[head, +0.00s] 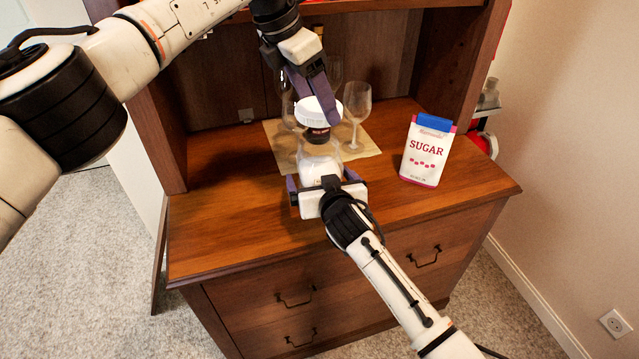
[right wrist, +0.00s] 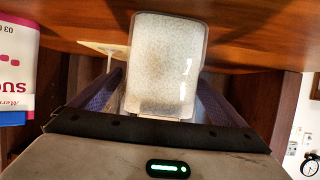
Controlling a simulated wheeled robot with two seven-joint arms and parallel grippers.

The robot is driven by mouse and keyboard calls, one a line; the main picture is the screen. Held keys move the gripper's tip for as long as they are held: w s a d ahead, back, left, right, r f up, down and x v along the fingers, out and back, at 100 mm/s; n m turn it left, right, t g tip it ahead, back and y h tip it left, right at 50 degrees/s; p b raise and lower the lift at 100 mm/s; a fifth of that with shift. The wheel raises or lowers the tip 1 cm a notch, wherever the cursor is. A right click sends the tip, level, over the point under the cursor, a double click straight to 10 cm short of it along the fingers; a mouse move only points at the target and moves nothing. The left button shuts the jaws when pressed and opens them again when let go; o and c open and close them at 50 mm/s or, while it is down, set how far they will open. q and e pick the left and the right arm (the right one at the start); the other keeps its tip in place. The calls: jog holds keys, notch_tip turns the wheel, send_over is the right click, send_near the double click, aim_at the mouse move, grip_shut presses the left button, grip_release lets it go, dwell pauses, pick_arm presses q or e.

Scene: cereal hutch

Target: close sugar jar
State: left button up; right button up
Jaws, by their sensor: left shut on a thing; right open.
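The glass sugar jar (head: 318,166) stands on the hutch counter with white sugar inside. It also shows in the right wrist view (right wrist: 165,68). The white lid (head: 314,110) with a dark lower part is right over the jar's mouth. I cannot tell whether it touches the rim. My left gripper (head: 318,100) comes from above and is shut on the lid. My right gripper (head: 322,183) is open low at the jar's front, its purple fingers on either side of the jar. The right wrist view shows the jar between these fingers.
A sugar packet (head: 427,150) with a blue top stands to the right on the counter (head: 225,225). A stemmed glass (head: 357,105) stands behind the jar, on a beige mat (head: 370,150), with more glassware behind the left gripper. The hutch's side walls bound the space. The counter's left front is clear.

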aim_at(316, 134)
jog(key=c, duration=1.6)
pick_arm(q)
jog(key=shift+f, duration=2.45)
jog(key=shift+f, duration=0.9)
jog(key=shift+f, duration=0.55)
jog(key=o, duration=0.7)
pick_arm(e)
jog(key=c, duration=0.6)
pick_arm(q)
jog(key=o, duration=0.3)
pick_arm(e)
jog(key=shift+o, duration=0.2)
